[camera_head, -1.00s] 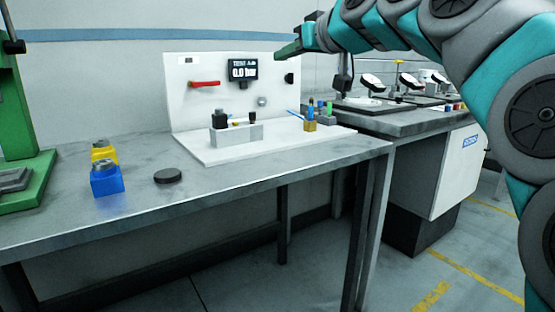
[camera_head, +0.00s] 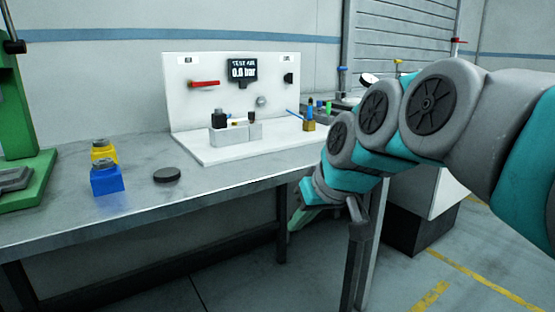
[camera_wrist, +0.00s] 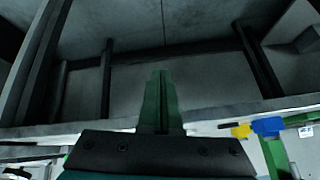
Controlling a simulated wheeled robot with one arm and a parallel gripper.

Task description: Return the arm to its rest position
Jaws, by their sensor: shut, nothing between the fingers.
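My arm, teal and grey, reaches in from the right in the head view. My gripper (camera_head: 300,218) hangs in front of the bench's front edge, near its right corner, and is partly hidden behind my wrist. In the wrist view the green fingers of my gripper (camera_wrist: 161,75) lie together with nothing between them. The fingers touch nothing that I can see.
Open floor (camera_head: 440,265) lies right of the bench.

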